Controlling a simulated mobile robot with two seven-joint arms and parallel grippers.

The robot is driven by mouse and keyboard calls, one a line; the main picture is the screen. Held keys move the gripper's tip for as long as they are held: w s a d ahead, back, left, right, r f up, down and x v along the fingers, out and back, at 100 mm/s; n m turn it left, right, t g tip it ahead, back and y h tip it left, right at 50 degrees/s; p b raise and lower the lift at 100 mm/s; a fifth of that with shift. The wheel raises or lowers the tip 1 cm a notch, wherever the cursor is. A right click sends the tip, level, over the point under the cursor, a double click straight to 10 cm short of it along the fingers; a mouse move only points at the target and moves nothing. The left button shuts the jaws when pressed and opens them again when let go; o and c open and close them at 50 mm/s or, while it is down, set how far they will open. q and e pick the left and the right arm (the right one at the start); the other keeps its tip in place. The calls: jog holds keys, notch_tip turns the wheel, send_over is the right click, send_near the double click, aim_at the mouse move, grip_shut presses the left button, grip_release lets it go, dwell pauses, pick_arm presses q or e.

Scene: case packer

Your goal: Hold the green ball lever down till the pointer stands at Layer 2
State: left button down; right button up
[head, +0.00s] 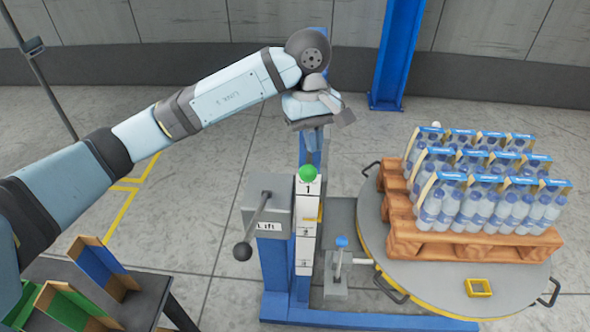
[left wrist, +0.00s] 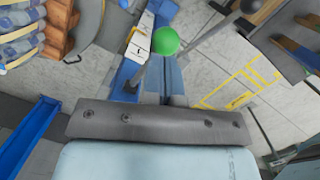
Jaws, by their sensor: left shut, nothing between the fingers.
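The green ball (head: 308,173) sits at the top of a white scale board (head: 306,245) numbered 1, 2 and 3. A small yellow pointer (head: 313,219) stands between 1 and 2, closer to 2. My left gripper (head: 312,148) is shut and empty, pointing down just above the green ball; whether it touches the ball I cannot tell. In the left wrist view the green ball (left wrist: 166,40) shows beyond the grey gripper body, with its stem partly hidden. My right gripper is in neither view.
A grey box marked Lift (head: 268,214) carries a black ball lever (head: 243,251) left of the scale. A blue-topped handle (head: 341,242) stands to the right. A round turntable (head: 430,285) bears a wooden pallet (head: 440,249) of bottle packs (head: 480,190). A dark table (head: 140,300) is at lower left.

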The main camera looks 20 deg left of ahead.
aim_at(307, 165)
pick_arm(q)
jog(key=shift+w+a+r+y, duration=0.2)
jog(key=shift+a+r, duration=0.05)
jog(key=shift+a, duration=0.15)
jog(key=shift+w+a+r+y, duration=0.2)
jog(key=shift+a+r, duration=0.05)
jog(key=shift+a, duration=0.15)
jog(key=shift+d+f, duration=0.1)
jog(key=shift+f, duration=0.05)
jog(key=shift+s+d+f+b, duration=0.15)
jog(key=shift+f+b, duration=0.2)
jog(key=shift+f, duration=1.35)
jog(key=shift+s+f+b, duration=0.15)
jog(key=shift+f+b, duration=0.2)
jog(key=shift+f, duration=1.3)
